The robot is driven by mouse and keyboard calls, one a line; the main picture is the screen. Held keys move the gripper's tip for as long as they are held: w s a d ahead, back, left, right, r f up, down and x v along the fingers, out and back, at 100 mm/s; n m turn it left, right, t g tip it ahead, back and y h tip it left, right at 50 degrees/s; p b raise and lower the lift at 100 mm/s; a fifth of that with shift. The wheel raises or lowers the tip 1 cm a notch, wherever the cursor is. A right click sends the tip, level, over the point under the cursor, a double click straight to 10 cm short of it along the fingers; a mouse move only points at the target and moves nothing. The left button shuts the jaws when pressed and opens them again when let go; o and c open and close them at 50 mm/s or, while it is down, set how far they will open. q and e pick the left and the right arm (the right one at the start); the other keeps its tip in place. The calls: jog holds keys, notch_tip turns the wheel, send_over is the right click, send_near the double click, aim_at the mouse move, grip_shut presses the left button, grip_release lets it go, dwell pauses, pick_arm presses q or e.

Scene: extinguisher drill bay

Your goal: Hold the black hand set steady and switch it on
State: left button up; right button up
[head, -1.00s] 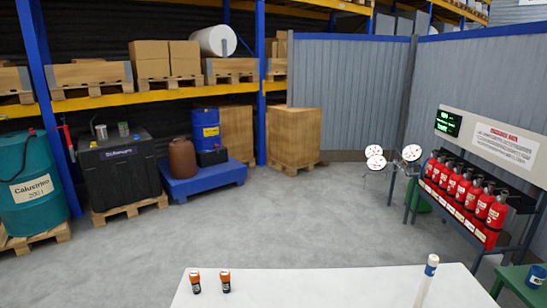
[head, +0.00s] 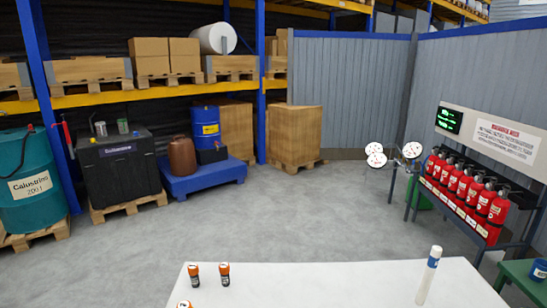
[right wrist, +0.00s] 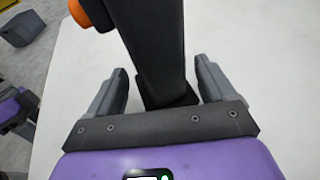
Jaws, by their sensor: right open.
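In the right wrist view, a long black body (right wrist: 150,45), apparently the black hand set, comes down from the top edge over a white surface. An orange knob (right wrist: 90,14) shows beside it at the upper left. My right gripper (right wrist: 160,80) is open, with one grey finger on each side of the black body and visible gaps. A purple and dark part at the left edge may be my left gripper (right wrist: 14,108); it is cut off and its jaws are unclear. Neither gripper shows in the head view.
The white table (head: 330,285) bears two small orange-and-black items (head: 195,275) (head: 224,274). A white tube with a blue band (head: 429,275) stands at the right. Extinguishers (head: 465,185) stand on a rack behind.

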jog(key=shift+a, duration=0.1)
jog(key=shift+c, duration=0.3)
jog(key=c, duration=1.1)
pick_arm(q)
grip_shut()
pick_arm(e)
jog(key=shift+c, duration=0.2)
dwell(0.6)
pick_arm(q)
jog(key=shift+d, duration=0.1)
